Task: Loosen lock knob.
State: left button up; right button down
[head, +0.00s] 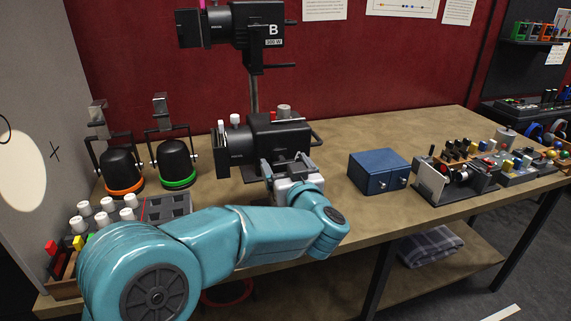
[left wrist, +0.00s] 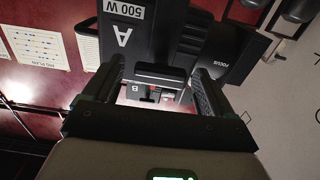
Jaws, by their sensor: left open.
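A black stage lamp (head: 275,138) stands on the wooden table, with pale knobs (head: 235,119) and a red-and-white knob (head: 284,110) on or behind its top. My left gripper (head: 287,165) is at its near right side. In the left wrist view the lamp's body (left wrist: 122,28) is marked "A 500 W", and a part marked FOCUS (left wrist: 232,60) is at the right. My left gripper (left wrist: 160,88) is open there, with a dark block-like part (left wrist: 160,75) seen between its fingers. I cannot tell whether they touch it, or which part is the lock knob.
A second lamp marked B (head: 262,28) is up on a pole. A blue box (head: 378,171) and small devices (head: 460,175) are at the right.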

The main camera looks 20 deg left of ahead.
pick_arm(q)
jog(key=c, duration=1.1)
jog(key=shift+o, duration=0.2)
jog(key=n+b, duration=0.4)
jog(key=n, duration=0.1)
jog(key=shift+a+f+n, duration=0.1)
jog(key=shift+f+n, duration=0.05)
jog(key=shift+n, duration=0.25)
jog(key=n+b, duration=0.5)
jog(key=n, duration=0.1)
jog(key=shift+s+f, duration=0.1)
jog(key=n+b, duration=0.6)
jog(key=n, duration=0.3)
jog(key=shift+f+n, duration=0.15)
jog(key=shift+n, duration=0.15)
jog(key=shift+n+b, duration=0.6)
jog(key=shift+n, duration=0.1)
